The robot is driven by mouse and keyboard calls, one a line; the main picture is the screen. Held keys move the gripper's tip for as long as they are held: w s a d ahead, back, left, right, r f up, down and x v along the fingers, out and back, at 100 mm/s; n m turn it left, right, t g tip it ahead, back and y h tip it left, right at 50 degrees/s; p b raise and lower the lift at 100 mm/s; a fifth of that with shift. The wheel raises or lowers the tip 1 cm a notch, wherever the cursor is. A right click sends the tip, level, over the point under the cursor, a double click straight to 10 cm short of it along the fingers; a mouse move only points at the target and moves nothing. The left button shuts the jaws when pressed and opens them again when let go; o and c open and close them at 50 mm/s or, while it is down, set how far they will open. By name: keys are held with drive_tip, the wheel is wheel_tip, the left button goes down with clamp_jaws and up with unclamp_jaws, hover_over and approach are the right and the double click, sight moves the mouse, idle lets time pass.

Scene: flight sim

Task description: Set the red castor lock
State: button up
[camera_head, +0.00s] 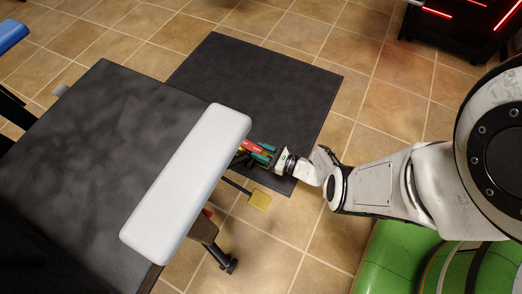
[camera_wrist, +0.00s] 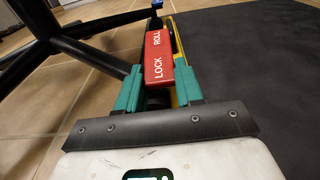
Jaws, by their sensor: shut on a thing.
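The red castor lock (camera_wrist: 159,50) is a red lever marked LOCK and ROLL, in the upper middle of the wrist view. In the head view it is a small red patch (camera_head: 250,145) just right of the white padded edge. My gripper (camera_wrist: 160,72) has green fingers, one on each side of the lever's near end, and is shut on it. In the head view my gripper (camera_head: 262,152) is partly hidden among dark parts. Yellow shows along the lever's right side. The castor's wheel cannot be made out.
A dark padded surface (camera_head: 90,140) with a white bolster (camera_head: 188,180) stands left of my gripper. A dark mat (camera_head: 255,85) lies on the tiled floor. Black legs (camera_wrist: 75,50) stand left in the wrist view.

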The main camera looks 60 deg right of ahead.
drive_tip(key=shift+w+r, duration=0.15)
drive_tip(key=shift+r, duration=0.1)
drive_tip(key=o, duration=1)
drive_tip(key=shift+a, duration=0.1)
drive_tip(key=shift+o, duration=0.2)
drive_tip(key=s+p, duration=0.1)
drive_tip(key=s, duration=0.9)
drive_tip(key=shift+s+d+r, duration=0.2)
drive_tip(key=shift+s+r, duration=0.1)
drive_tip(key=shift+s, duration=0.1)
